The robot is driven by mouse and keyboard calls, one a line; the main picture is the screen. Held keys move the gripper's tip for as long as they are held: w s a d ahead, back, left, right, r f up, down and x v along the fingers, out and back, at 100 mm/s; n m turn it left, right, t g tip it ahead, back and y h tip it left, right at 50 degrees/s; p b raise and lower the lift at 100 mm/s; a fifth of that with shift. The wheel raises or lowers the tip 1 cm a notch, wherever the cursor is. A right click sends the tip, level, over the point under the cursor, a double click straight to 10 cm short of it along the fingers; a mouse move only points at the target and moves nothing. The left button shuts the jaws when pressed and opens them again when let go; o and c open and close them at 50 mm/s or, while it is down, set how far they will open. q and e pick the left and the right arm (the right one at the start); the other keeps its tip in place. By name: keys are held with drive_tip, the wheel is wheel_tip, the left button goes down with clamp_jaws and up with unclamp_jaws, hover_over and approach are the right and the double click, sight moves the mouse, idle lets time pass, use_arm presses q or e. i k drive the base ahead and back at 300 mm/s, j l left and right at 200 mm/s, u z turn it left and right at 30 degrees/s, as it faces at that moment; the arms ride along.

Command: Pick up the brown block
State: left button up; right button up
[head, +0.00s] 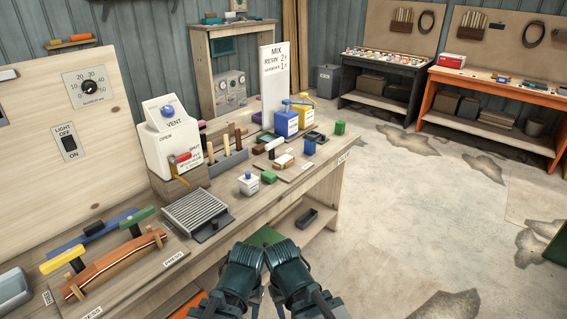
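A small dark brown block (284,152) sits near a cream block (284,161) on the wooden workbench (232,215), toward its right end. Another dark, reddish-brown block (258,149) lies just left of it. My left gripper (243,256) and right gripper (283,252) are side by side at the bottom centre, in front of the bench's front edge and well apart from the blocks. Their fingers cannot be made out, so I cannot tell whether they are open or shut. Nothing is seen held.
A green block (268,177), a white bottle (248,184) and a blue block (309,146) stand near the brown block. A grey grate (197,211) and a clamped curved wooden piece (115,265) are to the left. Open floor (400,230) lies right.

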sight(260, 149)
drive_tip(key=i+l, duration=0.3)
drive_tip(key=i, duration=0.2)
drive_tip(key=i+l, duration=0.3)
drive_tip(key=i, duration=0.2)
drive_tip(key=i+l+z, duration=0.1)
drive_tip(key=i+l, duration=0.2)
drive_tip(key=i, duration=0.2)
drive_tip(key=i+l, duration=0.25)
drive_tip(key=i, duration=0.25)
drive_tip(key=i+l, duration=0.3)
drive_tip(key=i, duration=0.25)
drive_tip(key=k+z, duration=0.05)
